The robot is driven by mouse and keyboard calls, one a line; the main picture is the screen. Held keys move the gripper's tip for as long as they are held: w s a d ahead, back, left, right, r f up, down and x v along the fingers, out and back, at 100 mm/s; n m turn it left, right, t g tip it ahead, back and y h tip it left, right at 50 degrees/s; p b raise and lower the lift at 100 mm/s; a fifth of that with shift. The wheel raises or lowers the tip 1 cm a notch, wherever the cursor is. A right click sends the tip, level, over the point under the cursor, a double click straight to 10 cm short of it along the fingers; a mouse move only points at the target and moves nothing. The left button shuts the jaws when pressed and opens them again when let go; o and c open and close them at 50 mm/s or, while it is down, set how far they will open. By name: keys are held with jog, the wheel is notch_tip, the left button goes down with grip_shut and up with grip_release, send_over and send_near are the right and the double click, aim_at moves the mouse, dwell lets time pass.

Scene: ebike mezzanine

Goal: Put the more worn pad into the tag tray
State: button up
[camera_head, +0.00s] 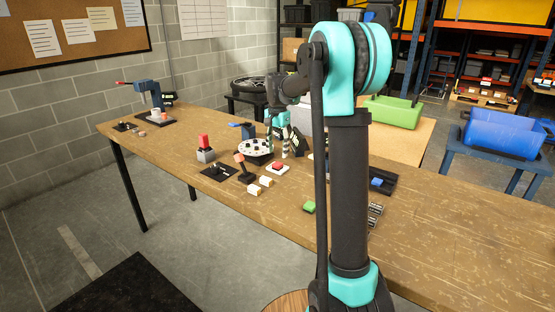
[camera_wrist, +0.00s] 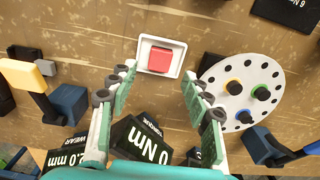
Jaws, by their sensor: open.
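My gripper (camera_wrist: 158,84) is open and empty, pointing down over the table. In the wrist view a red block (camera_wrist: 159,60) lies in a small white tray (camera_wrist: 145,45), just beyond and between the fingertips; it looks apart from them. In the head view the red block (camera_head: 278,166) and white tray (camera_head: 284,171) are below my gripper (camera_head: 284,146). Two small cream blocks (camera_head: 254,190) (camera_head: 266,181) lie in front of them on the table. I cannot tell which things are the pads, which is more worn, or which tray is the tag tray.
A round white plate with coloured pegs (camera_wrist: 242,88) stands close on the right in the wrist view. Black displays (camera_wrist: 145,140) stand near my gripper; one reads WEAR 2.0 mm (camera_wrist: 68,160). A green block (camera_head: 309,207) lies near the front edge.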

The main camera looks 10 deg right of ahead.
aim_at(278, 164)
notch_tip(278, 164, up, 7)
jog(key=shift+f, duration=0.15)
dwell(2.6)
